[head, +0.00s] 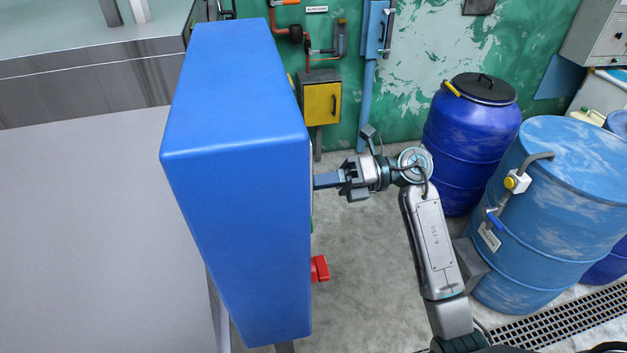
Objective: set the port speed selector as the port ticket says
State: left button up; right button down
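A large blue cabinet (235,150) stands in the middle of the head view, seen from its side and top. Its front faces right and is almost edge-on, so the port speed selector and its marks cannot be made out. A red knob or switch (320,268) sticks out low on that front. My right gripper (328,181) points left at the front, higher up than the red knob, with its tip at or very near the face. I cannot tell whether its fingers are shut or hold anything. No readable port ticket shows. My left gripper is out of view.
A dark blue drum (470,150) with a black lid and a lighter blue drum (550,220) with a tap stand at the right, near my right arm. A yellow box (322,103) is behind. Grey floor (370,260) lies clear between cabinet and arm.

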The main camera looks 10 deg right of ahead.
jog(key=shift+m, duration=0.3)
dwell(0.4)
jog(key=c, duration=1.5)
grip_release()
jog(key=shift+d+b, duration=2.4)
jog(key=shift+d, duration=3)
